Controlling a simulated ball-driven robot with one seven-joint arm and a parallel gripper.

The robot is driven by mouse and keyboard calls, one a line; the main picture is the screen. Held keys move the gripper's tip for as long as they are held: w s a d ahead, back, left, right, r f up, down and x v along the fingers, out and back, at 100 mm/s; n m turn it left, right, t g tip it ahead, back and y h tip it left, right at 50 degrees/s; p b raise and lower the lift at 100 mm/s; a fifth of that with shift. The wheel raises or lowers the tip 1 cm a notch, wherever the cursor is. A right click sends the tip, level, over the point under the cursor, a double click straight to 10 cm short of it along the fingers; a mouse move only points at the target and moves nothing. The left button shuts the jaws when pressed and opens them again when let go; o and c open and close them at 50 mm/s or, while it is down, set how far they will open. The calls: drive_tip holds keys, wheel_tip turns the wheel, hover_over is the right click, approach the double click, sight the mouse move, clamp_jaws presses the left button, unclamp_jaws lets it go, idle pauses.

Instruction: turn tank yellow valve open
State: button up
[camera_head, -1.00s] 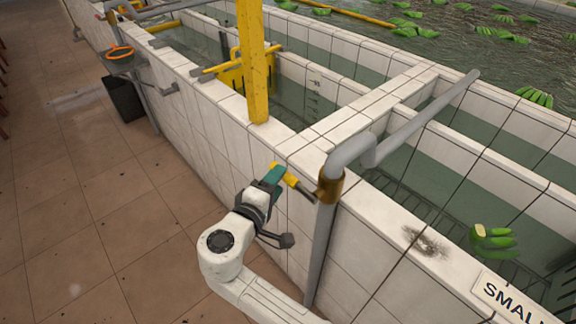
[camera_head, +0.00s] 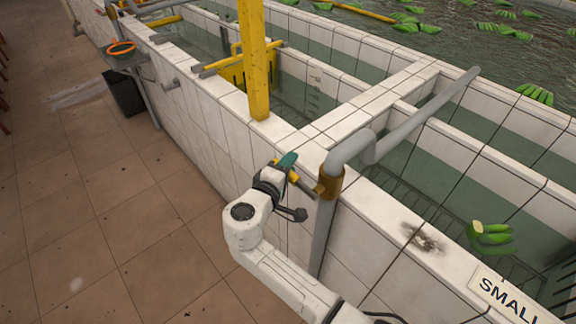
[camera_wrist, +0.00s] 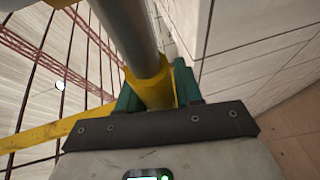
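The brass valve body (camera_head: 329,184) sits on the upright grey pipe (camera_head: 322,235) at the tank's outer wall. Its lever (camera_head: 304,187) reaches up and left from it, with a yellow grip. My gripper (camera_head: 287,163), with teal fingertips, is at the lever's outer end. In the wrist view, my gripper (camera_wrist: 157,88) has one teal finger on each side of the yellow grip (camera_wrist: 152,82), closed against it. A grey rod (camera_wrist: 127,30) runs up from the grip. The fingertips' contact faces are hidden by the grip.
The white-tiled tank wall (camera_head: 225,130) runs beside my arm. A yellow post (camera_head: 254,65) stands on its edge, up and left of the valve. Green bananas (camera_head: 490,238) are in the right-hand tank. The tiled floor (camera_head: 110,220) at left is clear near my arm.

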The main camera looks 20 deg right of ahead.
clamp_jaws()
